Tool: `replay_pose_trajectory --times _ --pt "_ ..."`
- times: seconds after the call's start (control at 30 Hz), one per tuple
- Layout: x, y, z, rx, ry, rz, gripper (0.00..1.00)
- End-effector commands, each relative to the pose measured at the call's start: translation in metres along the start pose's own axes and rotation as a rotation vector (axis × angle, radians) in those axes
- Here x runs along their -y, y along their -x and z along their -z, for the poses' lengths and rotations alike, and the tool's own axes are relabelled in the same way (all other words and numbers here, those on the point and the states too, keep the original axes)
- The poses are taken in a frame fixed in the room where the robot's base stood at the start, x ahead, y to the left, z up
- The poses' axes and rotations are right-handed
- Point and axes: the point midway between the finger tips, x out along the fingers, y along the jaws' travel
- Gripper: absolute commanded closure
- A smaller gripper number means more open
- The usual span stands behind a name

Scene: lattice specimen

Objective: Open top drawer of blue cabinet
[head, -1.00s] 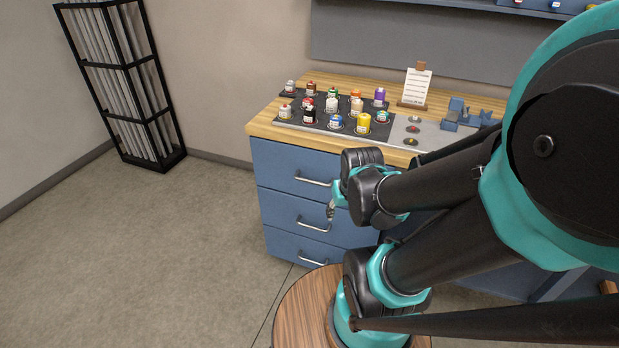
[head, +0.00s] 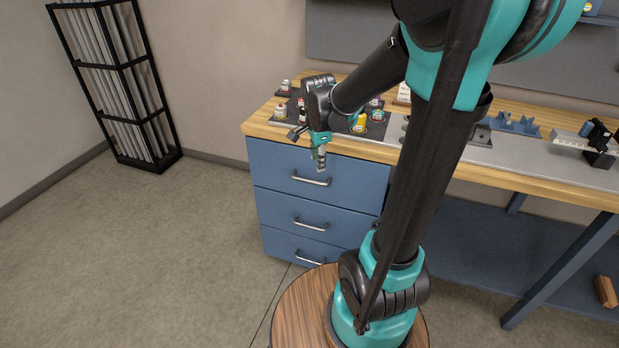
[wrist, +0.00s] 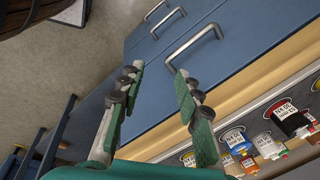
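The blue cabinet (head: 268,200) stands under the left end of the wooden worktop, with three drawers that look shut. The top drawer (head: 275,170) has a silver bar handle (head: 310,180). My gripper (head: 320,160) points down just above that handle in the head view. In the wrist view my gripper (wrist: 150,85) is open, its two green-padded fingers apart with nothing between them. The top handle (wrist: 195,42) lies beyond the fingertips, nearer the right finger, and does not look held. Lower handles (wrist: 168,22) show farther off.
Paint bottles (head: 360,123) stand on a dark mat on the worktop (head: 262,126), close behind my gripper. A round wooden stool top (head: 300,310) is in front of the cabinet. A black rack (head: 120,90) stands at the left wall. The floor left of the cabinet is clear.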

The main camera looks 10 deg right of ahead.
Motion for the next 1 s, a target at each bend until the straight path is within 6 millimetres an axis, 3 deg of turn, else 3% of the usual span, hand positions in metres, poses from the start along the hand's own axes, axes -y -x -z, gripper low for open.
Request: replay_pose_trajectory --times 0.03,0.2,0.37,0.53,0.67,1.0 --pt "0.015 0.001 -0.002 -0.005 -0.098 -0.011 0.66" --pt "0.052 0.003 -0.009 -0.027 -0.418 -0.038 0.66" --pt "0.071 0.003 -0.013 -0.045 -0.600 -0.048 0.66" --pt "0.076 0.000 -0.014 -0.051 -0.662 -0.052 0.66" --pt "0.076 -0.014 -0.013 -0.051 -0.663 -0.051 0.66" --pt "0.072 -0.076 -0.011 -0.051 -0.662 -0.051 0.66"
